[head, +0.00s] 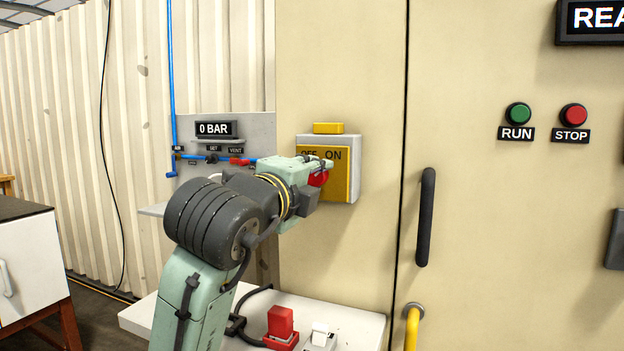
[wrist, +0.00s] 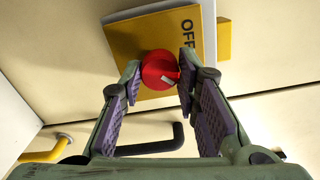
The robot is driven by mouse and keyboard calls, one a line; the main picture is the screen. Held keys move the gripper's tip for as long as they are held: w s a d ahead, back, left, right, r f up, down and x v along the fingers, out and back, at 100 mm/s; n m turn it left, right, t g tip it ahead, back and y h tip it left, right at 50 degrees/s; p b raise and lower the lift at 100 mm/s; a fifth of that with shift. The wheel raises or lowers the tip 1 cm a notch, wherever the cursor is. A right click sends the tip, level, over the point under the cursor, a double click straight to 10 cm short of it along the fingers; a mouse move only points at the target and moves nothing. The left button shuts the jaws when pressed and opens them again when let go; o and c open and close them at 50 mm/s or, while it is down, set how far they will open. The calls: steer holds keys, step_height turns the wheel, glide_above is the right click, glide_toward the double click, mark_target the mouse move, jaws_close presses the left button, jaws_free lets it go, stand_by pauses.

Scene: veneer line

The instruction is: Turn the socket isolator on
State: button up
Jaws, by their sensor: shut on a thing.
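The socket isolator is a grey box with a yellow front plate (head: 342,180) lettered OFF and ON along its top, fixed to the cream cabinet. Its round red knob (head: 319,179) is partly hidden by my gripper (head: 322,170) in the head view. In the wrist view, the red knob (wrist: 157,66) sits between my two fingertips (wrist: 160,72), which are shut on it from both sides. A short white mark shows on the knob's lower right there, below the OFF lettering. The ON lettering is not seen in the wrist view.
A black door handle (head: 426,217) stands right of the isolator. RUN (head: 518,113) and STOP (head: 573,115) buttons are farther right. A gauge panel reading 0 BAR (head: 214,129) is at left. A white shelf below holds a red block (head: 280,322) and a white one.

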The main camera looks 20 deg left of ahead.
steer(key=o, duration=1.2)
steer(key=shift+s, duration=0.1)
steer(key=s, duration=1.2)
steer(key=shift+a, duration=0.2)
steer(key=shift+w, duration=0.1)
